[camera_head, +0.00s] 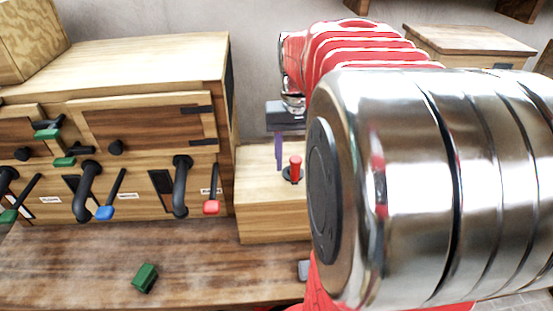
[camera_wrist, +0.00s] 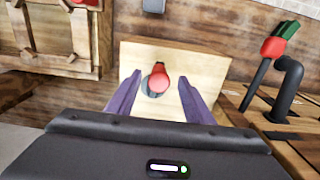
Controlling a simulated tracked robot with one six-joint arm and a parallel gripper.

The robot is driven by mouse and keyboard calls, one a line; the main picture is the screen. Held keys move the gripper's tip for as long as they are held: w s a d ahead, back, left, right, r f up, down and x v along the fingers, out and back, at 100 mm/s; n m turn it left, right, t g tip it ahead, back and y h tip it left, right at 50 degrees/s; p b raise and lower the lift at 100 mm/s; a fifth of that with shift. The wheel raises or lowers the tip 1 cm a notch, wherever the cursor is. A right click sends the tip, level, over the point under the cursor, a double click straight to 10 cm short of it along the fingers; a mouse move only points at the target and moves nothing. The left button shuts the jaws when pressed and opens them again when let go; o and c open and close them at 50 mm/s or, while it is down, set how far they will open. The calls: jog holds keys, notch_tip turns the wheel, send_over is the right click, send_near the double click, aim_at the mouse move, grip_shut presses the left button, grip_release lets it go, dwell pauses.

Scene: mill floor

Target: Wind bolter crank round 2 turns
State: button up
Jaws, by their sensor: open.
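A red upright handle (camera_head: 295,167), which looks like the bolter crank's grip, stands on a small dark round base on top of a pale wooden box (camera_head: 262,225). In the wrist view the red handle (camera_wrist: 158,79) shows end-on, with the box top (camera_wrist: 132,58) behind it. My gripper (camera_wrist: 161,82) is open, with one purple finger on each side of the handle and a visible gap on both sides. In the head view my gripper (camera_head: 279,164) points down at the handle. My arm hides the right part of the box there.
A wooden cabinet (camera_head: 140,60) with black spouts and coloured levers stands left of the box. The red-tipped lever (camera_head: 211,207) is the nearest one. A green block (camera_head: 145,278) lies on the wooden bench (camera_head: 70,265). Another wooden box (camera_head: 470,40) stands behind my arm.

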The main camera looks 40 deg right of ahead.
jog(key=shift+r, duration=0.15)
jog(key=shift+r, duration=4.4)
jog(key=shift+a, duration=0.1)
jog(key=s+a+f+n+t, duration=0.1)
jog(key=a+f+n+t, duration=0.1)
jog(key=a, duration=0.5)
jog(key=s+a+f+n+t, duration=0.1)
jog(key=a+f, duration=0.3)
jog(key=a, duration=0.4)
jog(key=s+a+f+n+t, duration=0.2)
jog(key=s+a+f+n, duration=0.1)
jog(key=a, duration=0.5)
jog(key=shift+n+t, duration=0.3)
jog(key=shift+n, duration=0.1)
jog(key=shift+a, duration=0.1)
